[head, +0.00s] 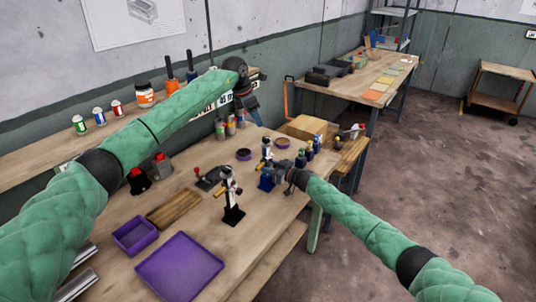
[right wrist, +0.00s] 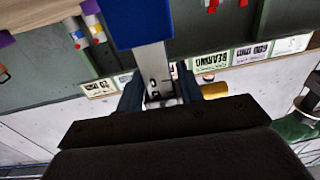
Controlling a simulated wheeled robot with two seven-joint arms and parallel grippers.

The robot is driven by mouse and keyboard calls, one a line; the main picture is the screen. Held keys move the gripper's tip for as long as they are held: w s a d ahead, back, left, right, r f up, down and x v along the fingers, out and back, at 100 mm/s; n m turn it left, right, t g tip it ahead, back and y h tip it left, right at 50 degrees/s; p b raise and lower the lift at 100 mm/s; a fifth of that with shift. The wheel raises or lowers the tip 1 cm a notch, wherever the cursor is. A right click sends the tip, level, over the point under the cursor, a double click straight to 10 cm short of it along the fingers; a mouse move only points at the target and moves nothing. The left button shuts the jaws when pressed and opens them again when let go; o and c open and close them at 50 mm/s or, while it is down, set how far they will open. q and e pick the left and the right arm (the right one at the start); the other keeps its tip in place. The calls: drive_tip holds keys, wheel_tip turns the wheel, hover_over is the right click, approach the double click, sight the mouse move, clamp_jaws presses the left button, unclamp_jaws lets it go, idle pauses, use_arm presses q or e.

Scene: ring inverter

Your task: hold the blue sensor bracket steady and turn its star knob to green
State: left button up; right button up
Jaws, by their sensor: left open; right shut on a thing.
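The blue sensor bracket (head: 266,183) stands on the workbench, with a blue base and a pale upright part above it. My right gripper (head: 279,173) is at its right side. In the right wrist view my right gripper (right wrist: 159,88) is shut on the bracket's pale upright part (right wrist: 152,60), and the blue base (right wrist: 143,22) shows at the top. The star knob is too small to make out, and its colour cannot be told. My left gripper (head: 250,106) is open, up near the wall, beyond and apart from the bracket.
A similar stand with a black base (head: 233,214) is in front of the bracket. Several small blue-based items (head: 310,150) stand to its right, behind my right gripper. Spray cans (head: 230,126), a purple tray (head: 180,267), a purple box (head: 135,236) and a wooden board (head: 174,209) share the bench.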

sight(269, 138)
use_arm(q)
drive_tip(key=d+f+t+h, duration=0.1)
drive_tip(key=f+t, duration=0.1)
drive_tip(key=s+d+f+t+h, duration=0.1)
drive_tip(key=f+t+h, duration=0.1)
drive_tip(key=f+t, duration=0.1)
drive_tip(key=f+n+t+h, duration=0.1)
drive_tip(key=f+t+h, duration=0.1)
drive_tip(key=f+t, duration=0.1)
drive_tip(key=shift+s+d+f, duration=0.2)
drive_tip(key=shift+d+f, duration=0.05)
drive_tip(key=shift+d, duration=0.15)
drive_tip(key=shift+a+f+h, duration=0.2)
drive_tip(key=shift+f+h, duration=0.3)
drive_tip(key=shift+h, duration=0.3)
drive_tip(key=shift+w+d+f+n+h, duration=0.2)
drive_tip(key=shift+w+d+n+h, duration=0.1)
drive_tip(key=shift+w+d+h, duration=0.4)
drive_tip(key=shift+w+d+f+n+h, duration=0.3)
drive_tip(key=shift+w+d+h, duration=0.1)
drive_tip(key=shift+h, duration=0.5)
drive_tip(key=shift+w+d+f+n+h, duration=0.15)
drive_tip(key=shift+w+d+n+h, duration=0.15)
drive_tip(key=shift+w+d+h, duration=0.35)
drive_tip(key=shift+s+a, duration=0.1)
drive_tip(key=shift+a, duration=0.1)
